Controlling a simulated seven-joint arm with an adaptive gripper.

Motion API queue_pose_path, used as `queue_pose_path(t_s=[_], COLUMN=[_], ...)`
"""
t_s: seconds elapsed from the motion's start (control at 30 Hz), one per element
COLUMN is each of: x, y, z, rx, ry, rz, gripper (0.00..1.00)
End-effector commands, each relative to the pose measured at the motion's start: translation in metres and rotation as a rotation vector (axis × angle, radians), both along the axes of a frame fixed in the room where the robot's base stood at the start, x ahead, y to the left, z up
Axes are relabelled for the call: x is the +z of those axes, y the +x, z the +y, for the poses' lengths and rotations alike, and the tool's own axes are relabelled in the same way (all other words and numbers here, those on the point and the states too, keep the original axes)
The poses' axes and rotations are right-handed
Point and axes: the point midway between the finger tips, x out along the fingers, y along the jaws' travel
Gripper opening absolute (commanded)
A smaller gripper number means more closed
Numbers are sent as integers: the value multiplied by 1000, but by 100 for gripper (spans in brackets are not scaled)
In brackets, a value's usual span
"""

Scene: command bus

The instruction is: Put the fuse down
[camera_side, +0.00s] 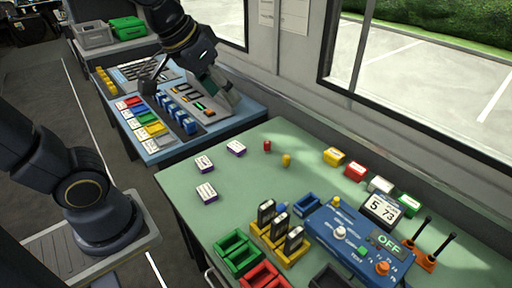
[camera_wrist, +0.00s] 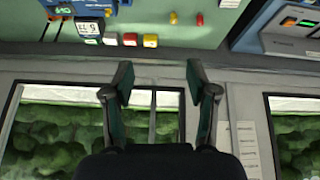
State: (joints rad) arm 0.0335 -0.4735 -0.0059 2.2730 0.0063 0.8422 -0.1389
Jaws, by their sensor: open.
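My gripper (camera_side: 226,98) is over the right back edge of the blue bench. In the wrist view my gripper (camera_wrist: 158,80) has its fingers wide apart with nothing between them. No thing in view is labelled as the fuse. A small red cylinder (camera_side: 267,146) and a small yellow cylinder (camera_side: 286,160) stand apart on the green table (camera_side: 225,215). The wrist view also shows the red cylinder (camera_wrist: 200,19) and the yellow one (camera_wrist: 171,19), beyond the fingertips. My gripper touches neither.
The blue bench (camera_side: 157,157) carries coloured blocks and a sloped grey panel (camera_side: 188,92). White labelled blocks (camera_side: 236,148) lie on the green table. A blue tester reading OFF (camera_side: 355,240), coloured bins (camera_side: 238,252) and black modules (camera_side: 294,238) crowd its front. Windows (camera_side: 425,65) line the wall.

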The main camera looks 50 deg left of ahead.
Motion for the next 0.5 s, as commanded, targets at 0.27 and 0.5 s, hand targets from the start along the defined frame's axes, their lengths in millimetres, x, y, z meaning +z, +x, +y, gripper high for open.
queue_pose_path(t_s=[0.27, 0.5], x=[-77, -170], y=[101, 125], z=[-41, -72], rx=[-25, -74], ry=[-9, 19], rz=[231, 424], gripper=[58, 58])
